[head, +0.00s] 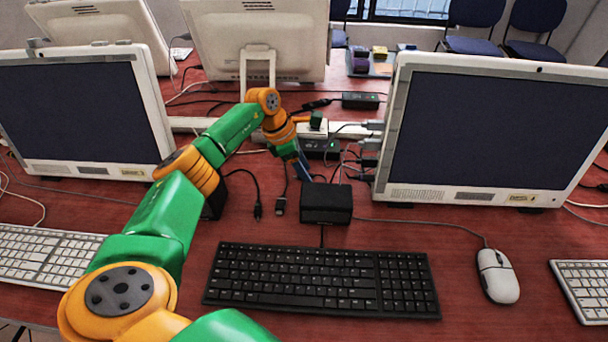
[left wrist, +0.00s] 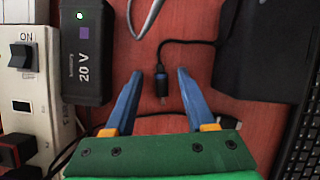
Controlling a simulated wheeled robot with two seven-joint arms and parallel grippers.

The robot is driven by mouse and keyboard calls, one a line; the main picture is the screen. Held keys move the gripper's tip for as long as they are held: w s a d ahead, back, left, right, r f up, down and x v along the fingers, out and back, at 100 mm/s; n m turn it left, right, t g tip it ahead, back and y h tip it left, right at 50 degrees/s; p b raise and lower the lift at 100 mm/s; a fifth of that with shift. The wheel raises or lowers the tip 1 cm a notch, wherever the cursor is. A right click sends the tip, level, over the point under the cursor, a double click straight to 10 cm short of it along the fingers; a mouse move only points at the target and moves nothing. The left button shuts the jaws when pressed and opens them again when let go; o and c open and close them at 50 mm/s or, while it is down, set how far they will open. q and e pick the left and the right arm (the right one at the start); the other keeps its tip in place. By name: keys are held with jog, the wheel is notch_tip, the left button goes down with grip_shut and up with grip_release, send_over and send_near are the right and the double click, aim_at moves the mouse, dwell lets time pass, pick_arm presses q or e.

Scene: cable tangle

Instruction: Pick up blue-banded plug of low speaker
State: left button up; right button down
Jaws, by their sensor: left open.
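The blue-banded plug (left wrist: 162,82) is a small dark plug on a black cable. In the left wrist view it lies on the red desk between the tips of my left gripper (left wrist: 161,75), with a gap to each finger. My left gripper (head: 303,172) is open, its blue fingers pointing down behind the low black speaker (head: 326,204) in the head view. The plug cannot be made out there. A black box, likely this speaker, also shows at the right of the left wrist view (left wrist: 262,50). My right gripper is in neither view.
A black 20 V adapter (left wrist: 84,55) and a white power strip (left wrist: 28,85) with a switch lie left of the fingers. Two other cable ends (head: 258,210) lie on the desk. A monitor (head: 485,130) and a black keyboard (head: 320,280) stand close by.

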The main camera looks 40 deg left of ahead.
pick_arm(q)
jog(key=shift+s+r, duration=0.1)
grip_shut()
